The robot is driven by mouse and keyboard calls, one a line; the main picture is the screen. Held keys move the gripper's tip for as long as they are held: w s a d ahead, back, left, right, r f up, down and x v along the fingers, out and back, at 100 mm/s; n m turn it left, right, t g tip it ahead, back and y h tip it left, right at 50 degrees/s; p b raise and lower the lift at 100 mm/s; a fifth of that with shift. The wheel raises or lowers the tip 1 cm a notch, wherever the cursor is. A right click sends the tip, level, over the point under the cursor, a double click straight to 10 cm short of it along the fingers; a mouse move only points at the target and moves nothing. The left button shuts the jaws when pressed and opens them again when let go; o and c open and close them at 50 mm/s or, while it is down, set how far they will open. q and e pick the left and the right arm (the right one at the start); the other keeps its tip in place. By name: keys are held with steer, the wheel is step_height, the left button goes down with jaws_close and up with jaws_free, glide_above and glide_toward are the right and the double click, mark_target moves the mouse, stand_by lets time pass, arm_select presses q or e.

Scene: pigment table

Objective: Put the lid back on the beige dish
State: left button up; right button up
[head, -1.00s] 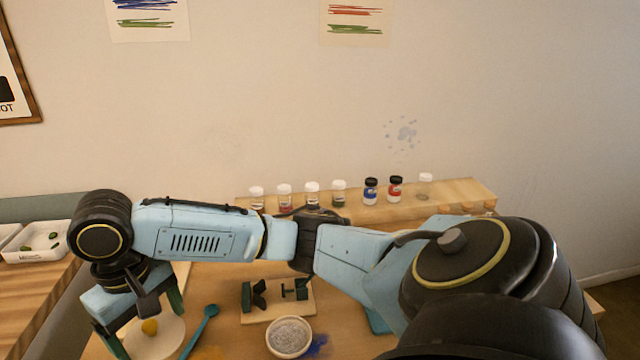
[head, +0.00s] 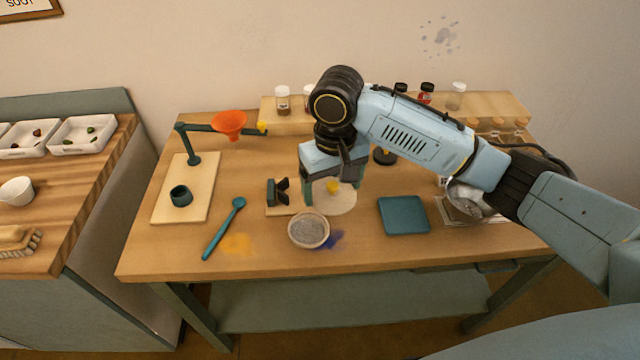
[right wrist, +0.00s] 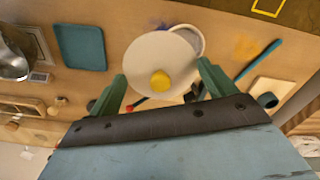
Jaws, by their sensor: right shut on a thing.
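The lid (head: 338,205) is a round pale disc with a yellow knob. My right gripper (head: 333,191) has its two green fingers at either side of it and is shut on it. In the right wrist view the lid (right wrist: 150,55) sits between the fingertips of the gripper (right wrist: 163,70). The beige dish (head: 309,245) is uncovered, with grey grainy contents, just in front and left of the lid. In the right wrist view the dish (right wrist: 199,34) is partly hidden behind the lid. My left gripper is not in view.
A teal spoon (head: 222,230) and a dark stand (head: 278,193) are left of the dish. A teal square (head: 403,215) lies to the right. An orange funnel (head: 230,124) is on a holder at the back left. Jars (head: 282,100) line the rear shelf.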

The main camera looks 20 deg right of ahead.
steer(key=a+f+n+p, duration=0.1)
steer(key=p, duration=0.2)
steer(key=w+a+f+n+p, duration=0.1)
steer(key=a+p, duration=0.1)
steer(key=p, duration=0.2)
steer(key=w+a+f+n+p, duration=0.1)
steer(key=p, duration=0.2)
steer(key=shift+a+f+n, duration=0.2)
steer(key=shift+n, duration=0.1)
arm_select(q)
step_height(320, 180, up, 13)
steer(key=p, duration=0.1)
arm_select(e)
step_height(320, 180, down, 5)
steer(key=b, duration=0.5)
steer(key=shift+a+f+b, duration=0.1)
steer(key=shift+f+b, duration=0.45)
steer(key=shift+f, duration=0.6)
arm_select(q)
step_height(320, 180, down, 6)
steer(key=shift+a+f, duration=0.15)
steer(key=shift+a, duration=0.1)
arm_select(e)
steer(key=shift+s, duration=0.1)
steer(key=shift+p, duration=0.3)
jaws_close()
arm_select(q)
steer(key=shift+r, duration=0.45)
arm_select(e)
steer(key=shift+s, duration=0.1)
